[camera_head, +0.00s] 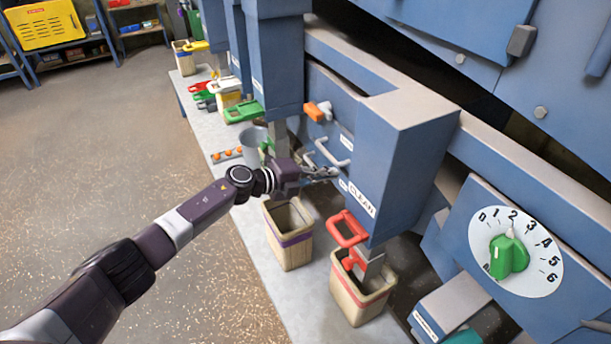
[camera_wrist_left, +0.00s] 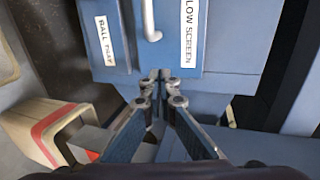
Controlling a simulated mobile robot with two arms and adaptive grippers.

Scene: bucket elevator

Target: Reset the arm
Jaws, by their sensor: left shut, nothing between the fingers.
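My left arm (camera_head: 185,218) reaches from the lower left to the blue machine (camera_head: 400,150). My left gripper (camera_head: 330,173) is in front of the machine's face, just below a white bar handle (camera_head: 333,155). In the left wrist view the gripper (camera_wrist_left: 162,76) is shut, its fingertips together and empty. They appear close to a blue panel (camera_wrist_left: 170,45) with labels partly reading "TRAY" and "LOW SCREEN". Whether they touch it I cannot tell. The white handle (camera_wrist_left: 150,20) hangs above the fingertips. My right gripper is not in view.
A purple-banded bin (camera_head: 291,240) stands below my left wrist. A green knob (camera_head: 508,257) sits on a numbered dial at right. An orange-tipped lever (camera_head: 318,111) is above the gripper. Open floor (camera_head: 100,150) lies left.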

